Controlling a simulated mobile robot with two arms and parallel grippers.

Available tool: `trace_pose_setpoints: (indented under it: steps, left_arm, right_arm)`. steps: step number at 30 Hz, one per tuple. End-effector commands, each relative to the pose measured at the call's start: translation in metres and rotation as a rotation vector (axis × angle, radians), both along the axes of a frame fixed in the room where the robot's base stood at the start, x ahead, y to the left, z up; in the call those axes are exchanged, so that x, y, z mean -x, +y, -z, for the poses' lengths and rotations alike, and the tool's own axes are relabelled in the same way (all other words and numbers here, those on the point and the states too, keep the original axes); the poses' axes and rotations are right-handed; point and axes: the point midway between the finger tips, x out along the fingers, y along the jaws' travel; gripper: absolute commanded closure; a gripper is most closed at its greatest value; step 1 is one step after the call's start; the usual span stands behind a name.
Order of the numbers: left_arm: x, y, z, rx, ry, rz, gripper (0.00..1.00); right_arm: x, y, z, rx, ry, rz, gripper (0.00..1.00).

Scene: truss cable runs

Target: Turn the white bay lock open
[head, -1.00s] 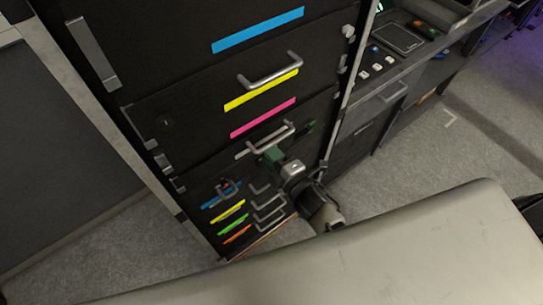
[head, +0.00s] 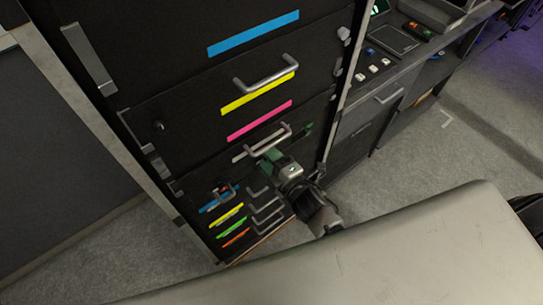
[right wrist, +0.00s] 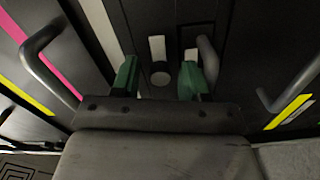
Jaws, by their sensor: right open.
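The white-marked bay (head: 243,155) is a black front with a white strip and a grey bar handle, low on the dark cabinet in the head view. My right gripper (head: 272,158) is in front of its lower edge and hides part of it. In the right wrist view, its two green fingers (right wrist: 160,80) stand apart. My left gripper is out of view.
Below are small drawers with coloured labels (head: 229,215). A control console (head: 395,42) stands at right. Grey floor is open at far right.

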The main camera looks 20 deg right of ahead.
Motion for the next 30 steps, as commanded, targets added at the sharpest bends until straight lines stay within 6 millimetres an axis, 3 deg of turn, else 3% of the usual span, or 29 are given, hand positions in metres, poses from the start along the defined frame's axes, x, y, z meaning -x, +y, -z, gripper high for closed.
trace_pose_setpoints:
  steps: [11, 19, 30]
  left_arm:
    - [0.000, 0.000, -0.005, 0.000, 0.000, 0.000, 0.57]
    - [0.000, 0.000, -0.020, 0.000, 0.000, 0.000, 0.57]
    - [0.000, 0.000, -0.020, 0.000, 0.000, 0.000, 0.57]
  right_arm:
    - [0.001, 0.001, 0.000, -0.082, 0.035, -0.001, 0.52]
    - [0.001, 0.001, -0.001, -0.532, 0.199, -0.002, 0.52]
    - [0.000, -0.001, 0.001, -1.212, 0.443, -0.002, 0.52]
